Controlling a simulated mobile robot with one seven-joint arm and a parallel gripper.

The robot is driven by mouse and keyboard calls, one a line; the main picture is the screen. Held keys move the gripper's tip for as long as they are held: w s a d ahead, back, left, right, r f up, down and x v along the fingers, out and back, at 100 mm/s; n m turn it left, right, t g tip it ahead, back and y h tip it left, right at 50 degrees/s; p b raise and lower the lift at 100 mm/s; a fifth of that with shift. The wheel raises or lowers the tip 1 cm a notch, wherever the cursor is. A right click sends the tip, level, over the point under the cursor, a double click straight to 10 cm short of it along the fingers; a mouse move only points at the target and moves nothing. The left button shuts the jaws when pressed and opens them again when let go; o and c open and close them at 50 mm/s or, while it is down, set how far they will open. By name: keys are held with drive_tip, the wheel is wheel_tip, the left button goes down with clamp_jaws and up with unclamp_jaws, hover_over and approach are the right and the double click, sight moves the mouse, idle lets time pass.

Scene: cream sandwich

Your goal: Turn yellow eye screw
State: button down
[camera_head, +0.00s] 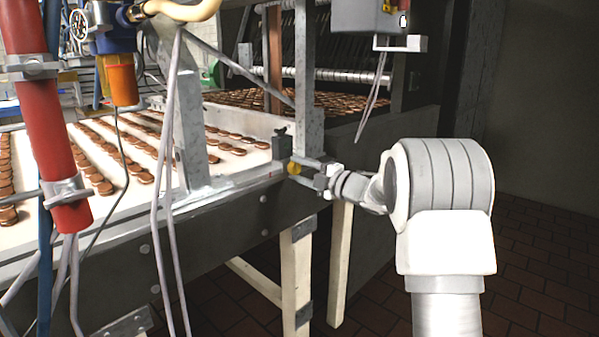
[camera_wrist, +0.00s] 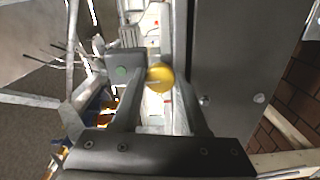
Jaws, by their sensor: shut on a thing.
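The yellow eye screw (camera_head: 294,168) shows as a small yellow shape at the side edge of the conveyor frame. In the wrist view it is a round yellow head (camera_wrist: 160,74) between my two fingertips. My gripper (camera_head: 302,169) reaches in from the right and is shut on the screw; in the wrist view its fingers (camera_wrist: 160,86) lie on either side of the head. The screw's shaft and its seat are hidden.
The conveyor belt (camera_head: 233,160) carries rows of brown sandwich biscuits. A metal upright (camera_head: 305,80) and a small grey block (camera_head: 282,144) stand close to my gripper. A red post (camera_head: 45,120) is at the left. The tiled floor (camera_head: 540,265) at the right is clear.

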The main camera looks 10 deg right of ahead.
drive_tip(key=shift+d, duration=0.1)
drive_tip(key=shift+c, duration=2.1)
unclamp_jaws()
drive_tip(key=p+v, duration=0.3)
drive_tip(key=v, duration=1.4)
drive_tip(key=shift+s+p, duration=0.15)
drive_tip(key=shift+p, duration=0.15)
drive_tip(key=shift+r, duration=0.1)
